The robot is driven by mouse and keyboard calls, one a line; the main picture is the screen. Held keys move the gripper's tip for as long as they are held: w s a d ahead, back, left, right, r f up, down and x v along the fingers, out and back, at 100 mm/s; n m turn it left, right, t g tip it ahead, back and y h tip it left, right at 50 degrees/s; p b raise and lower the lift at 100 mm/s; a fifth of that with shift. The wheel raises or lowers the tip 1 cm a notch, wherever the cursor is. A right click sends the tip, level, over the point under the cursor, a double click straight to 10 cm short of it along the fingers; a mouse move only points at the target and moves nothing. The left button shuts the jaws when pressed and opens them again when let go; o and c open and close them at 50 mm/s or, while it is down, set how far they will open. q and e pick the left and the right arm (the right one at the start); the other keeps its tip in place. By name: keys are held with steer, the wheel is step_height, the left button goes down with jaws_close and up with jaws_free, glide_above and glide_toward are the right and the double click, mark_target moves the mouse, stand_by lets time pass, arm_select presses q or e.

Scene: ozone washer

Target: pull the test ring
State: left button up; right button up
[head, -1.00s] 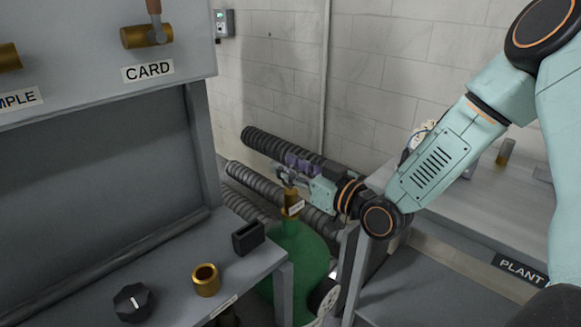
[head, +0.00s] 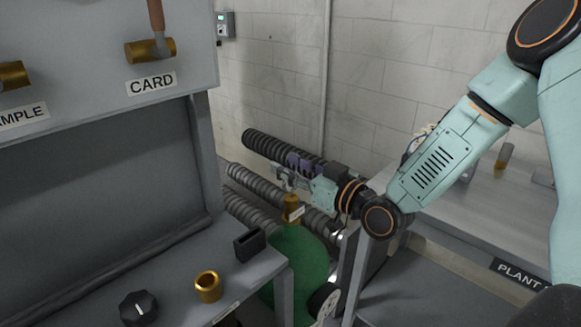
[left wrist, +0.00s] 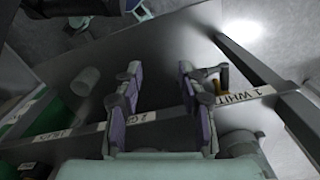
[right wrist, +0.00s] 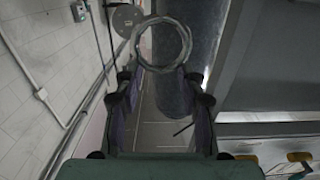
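A grey ring (right wrist: 137,46), likely the test ring, shows in the right wrist view. It appears just beyond the fingertips of my right gripper (right wrist: 160,80), and I cannot tell its exact distance. That gripper is open, with a finger on each side and nothing between them. In the head view my right gripper (head: 291,171) reaches in above a green cylinder (head: 303,257) with a brass valve (head: 291,207); I cannot make out the ring there. My left gripper (left wrist: 158,80) is open and empty above a grey surface in the left wrist view; it is out of the head view.
Ribbed dark hoses (head: 272,148) run behind the right gripper. A bench with a PLANT label (head: 514,270) stands right.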

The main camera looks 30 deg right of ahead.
steer(key=shift+o, duration=0.3)
steer(key=shift+s, duration=0.1)
steer(key=shift+r, duration=0.2)
steer(key=shift+w+r, duration=0.2)
steer(key=shift+r, duration=0.2)
steer(key=r, duration=0.7)
steer(key=shift+s+r, duration=0.1)
steer(key=shift+s, duration=0.15)
steer(key=shift+r, duration=0.9)
steer(key=shift+w+f, duration=0.1)
